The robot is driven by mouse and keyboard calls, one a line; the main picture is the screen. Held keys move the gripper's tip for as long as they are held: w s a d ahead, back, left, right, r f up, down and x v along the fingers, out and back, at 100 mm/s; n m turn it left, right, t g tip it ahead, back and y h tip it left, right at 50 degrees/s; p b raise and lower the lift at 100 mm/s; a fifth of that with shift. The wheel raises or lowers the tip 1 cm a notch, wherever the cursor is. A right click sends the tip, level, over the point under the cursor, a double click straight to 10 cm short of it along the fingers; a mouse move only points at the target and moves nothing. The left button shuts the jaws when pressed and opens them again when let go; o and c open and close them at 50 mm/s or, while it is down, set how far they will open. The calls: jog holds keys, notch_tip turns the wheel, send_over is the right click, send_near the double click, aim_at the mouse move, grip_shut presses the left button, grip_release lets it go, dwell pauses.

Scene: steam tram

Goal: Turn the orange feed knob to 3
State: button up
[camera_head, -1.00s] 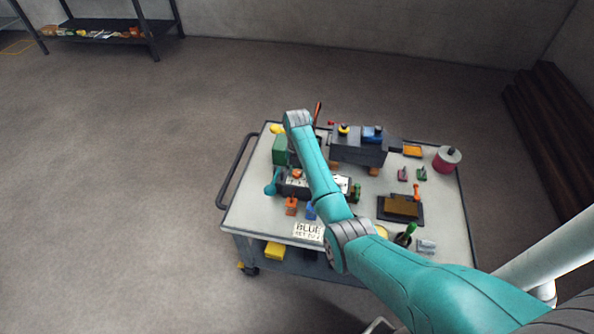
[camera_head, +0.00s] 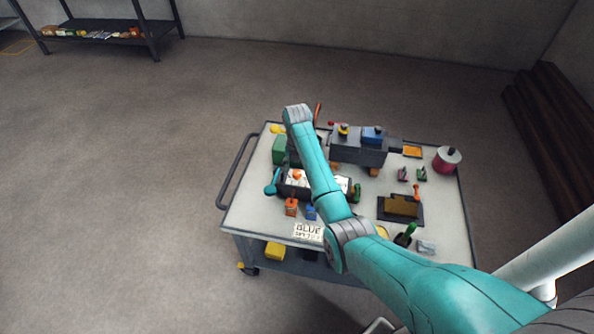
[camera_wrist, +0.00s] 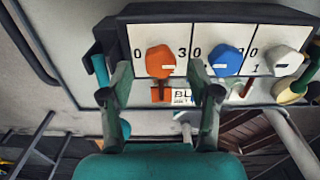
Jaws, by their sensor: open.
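The orange feed knob (camera_wrist: 159,62) sits on a white panel (camera_wrist: 205,35) between a printed 0 on its left and a 3 on its right. A short white mark shows on the right part of its face. My gripper (camera_wrist: 160,82) is open, with one finger on each side of the orange knob in the wrist view. The fingers look apart from the knob, though depth is hard to judge.
A blue knob (camera_wrist: 226,60) and a white knob (camera_wrist: 284,60) stand to the right on the same panel. The panel's unit sits on a grey cart (camera_head: 262,215). A dark engine-like block (camera_head: 358,150) stands behind it. A teal lever (camera_head: 271,187) is at the unit's left.

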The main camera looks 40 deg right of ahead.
aim_at(297, 173)
notch_tip(297, 173, up, 10)
dwell(0.4)
jog(key=shift+s, duration=0.1)
dwell(0.4)
